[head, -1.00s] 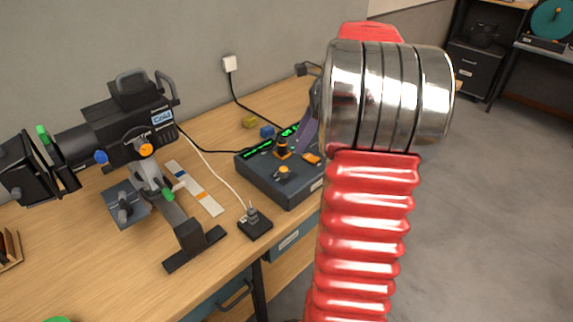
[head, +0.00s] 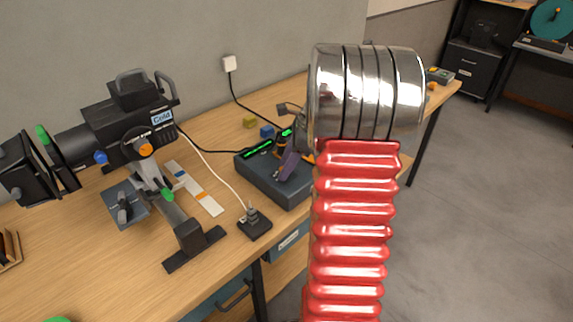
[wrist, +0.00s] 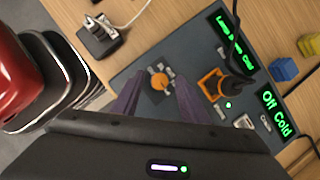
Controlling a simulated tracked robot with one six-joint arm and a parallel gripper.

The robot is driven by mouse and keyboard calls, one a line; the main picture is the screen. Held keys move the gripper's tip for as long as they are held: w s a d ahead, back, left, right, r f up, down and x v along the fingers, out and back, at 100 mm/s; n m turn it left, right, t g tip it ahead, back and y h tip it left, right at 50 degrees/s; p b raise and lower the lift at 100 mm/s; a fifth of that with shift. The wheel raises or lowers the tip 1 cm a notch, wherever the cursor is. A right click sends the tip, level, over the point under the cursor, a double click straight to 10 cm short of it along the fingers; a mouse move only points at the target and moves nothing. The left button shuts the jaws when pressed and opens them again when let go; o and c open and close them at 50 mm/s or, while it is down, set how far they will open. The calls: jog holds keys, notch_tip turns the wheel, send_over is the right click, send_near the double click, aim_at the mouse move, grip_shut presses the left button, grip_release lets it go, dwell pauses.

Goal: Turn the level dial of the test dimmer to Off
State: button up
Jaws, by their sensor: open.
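The dimmer is a dark blue-grey box (head: 272,190) on the bench, also filling much of the wrist view (wrist: 135,67). A round orange dial (wrist: 159,82) sits on its top panel. My gripper (wrist: 161,78) is open, its purple fingers on either side of the dial; I cannot tell whether they touch it. In the head view my gripper (head: 284,172) is over the box and hides the dial. One green display (wrist: 273,112) reads "Off Cold"; a second display (wrist: 232,40) is harder to read. An orange-framed socket (wrist: 213,84) holds a black plug (wrist: 236,87).
A black stage lamp (head: 115,130) marked "Cold" stands at left on the wooden bench (head: 95,255). A small black socket box (head: 255,230) with a cable lies in front of the dimmer. Yellow (head: 249,122) and blue (head: 267,131) blocks lie behind.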

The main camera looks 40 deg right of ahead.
jog(key=shift+c, duration=0.4)
jog(key=c, duration=0.9)
jog(key=shift+d, duration=0.15)
grip_shut()
